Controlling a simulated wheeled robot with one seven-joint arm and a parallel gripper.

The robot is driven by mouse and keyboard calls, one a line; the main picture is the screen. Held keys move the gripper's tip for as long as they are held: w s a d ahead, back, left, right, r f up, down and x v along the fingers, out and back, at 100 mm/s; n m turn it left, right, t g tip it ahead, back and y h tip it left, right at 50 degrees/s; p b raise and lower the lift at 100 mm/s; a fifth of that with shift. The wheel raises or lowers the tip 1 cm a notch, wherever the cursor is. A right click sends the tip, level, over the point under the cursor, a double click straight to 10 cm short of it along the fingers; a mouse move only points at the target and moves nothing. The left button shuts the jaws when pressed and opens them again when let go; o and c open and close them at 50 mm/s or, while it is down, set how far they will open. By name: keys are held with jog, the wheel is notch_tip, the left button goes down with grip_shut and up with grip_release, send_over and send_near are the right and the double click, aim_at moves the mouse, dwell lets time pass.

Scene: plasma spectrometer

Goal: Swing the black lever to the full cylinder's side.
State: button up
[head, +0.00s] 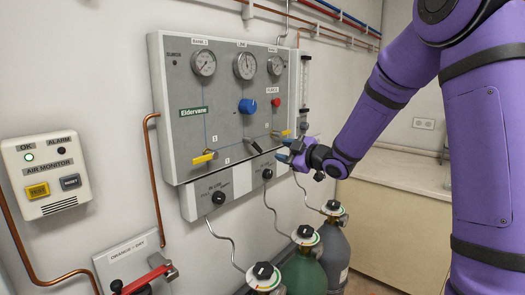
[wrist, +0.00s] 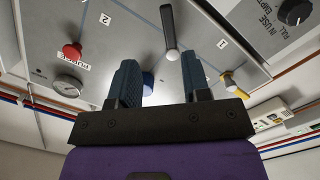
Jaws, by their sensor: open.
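The black lever (head: 253,146) sits low in the middle of the grey panel (head: 225,115), between the two yellow-handled valves. In the wrist view the black lever (wrist: 168,25) hangs from a silver pivot, between marks 1 and 2. My gripper (head: 284,150) is just right of the lever in the head view, and its jaws are open and empty. In the wrist view my gripper (wrist: 160,65) has a finger to each side of the pivot, with the lever beyond the fingertips; I see no contact. Left gauge (head: 203,63) and right gauge (head: 276,65) needles are too small to read surely.
A blue knob (head: 247,105) and a red button (head: 276,102) are above the lever. Yellow valves stand left (head: 204,157) and right (head: 281,134). Gas cylinders (head: 304,270) stand below the panel. An air monitor (head: 45,175) and a red-handled valve (head: 145,282) are at the left.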

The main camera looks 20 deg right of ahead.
aim_at(259, 148)
jog(key=shift+n+y, duration=0.4)
jog(key=shift+y, duration=0.3)
jog(key=x, duration=0.7)
jog(key=f+x, duration=0.1)
jog(key=x, duration=0.3)
jog(key=shift+s, duration=0.1)
grip_shut()
